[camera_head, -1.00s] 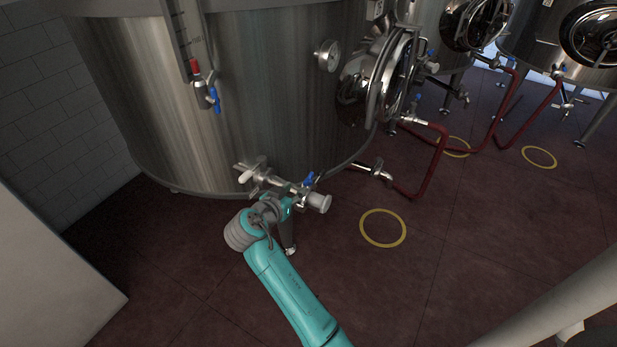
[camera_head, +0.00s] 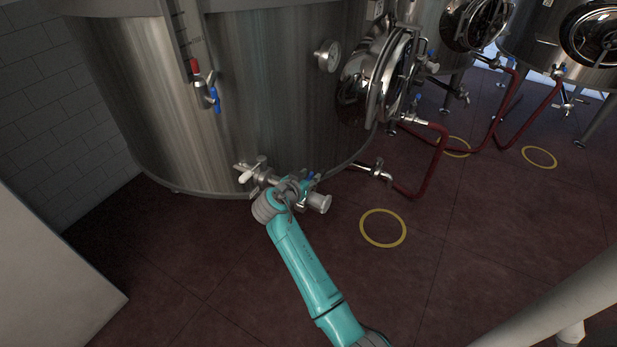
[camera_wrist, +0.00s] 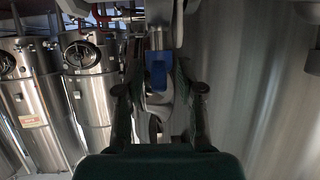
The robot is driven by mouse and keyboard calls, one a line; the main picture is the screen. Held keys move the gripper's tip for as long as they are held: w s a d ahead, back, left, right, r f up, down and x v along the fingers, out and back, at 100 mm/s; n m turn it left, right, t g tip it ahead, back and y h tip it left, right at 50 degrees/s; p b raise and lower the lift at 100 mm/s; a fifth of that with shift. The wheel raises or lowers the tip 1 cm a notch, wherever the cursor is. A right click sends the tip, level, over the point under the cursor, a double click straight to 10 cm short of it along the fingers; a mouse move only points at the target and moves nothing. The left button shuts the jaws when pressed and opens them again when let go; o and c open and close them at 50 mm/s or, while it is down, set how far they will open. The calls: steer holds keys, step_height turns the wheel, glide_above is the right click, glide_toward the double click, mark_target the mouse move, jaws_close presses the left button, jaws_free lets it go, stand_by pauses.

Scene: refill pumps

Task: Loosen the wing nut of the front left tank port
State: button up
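The front left tank port (camera_head: 319,203) sticks out low on the front of the large steel tank (camera_head: 250,100), with a white handle (camera_head: 245,176) to its left and a blue handle (camera_head: 312,178) near its outer end. My gripper (camera_head: 300,187) is at the port and covers its middle part. In the wrist view my gripper (camera_wrist: 159,90) is open, its two dark fingers on either side of the fitting. The blue handle (camera_wrist: 157,74) and a pale metal piece (camera_wrist: 157,98) show between them. I cannot tell whether that piece is the wing nut, or whether the fingers touch it.
A small outlet pipe (camera_head: 372,170) and a red hose (camera_head: 432,165) lie right of the port. A vertical gauge with a blue valve (camera_head: 214,98) is on the tank above left. The floor around the yellow ring (camera_head: 383,228) is clear.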

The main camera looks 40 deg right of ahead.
jaws_close()
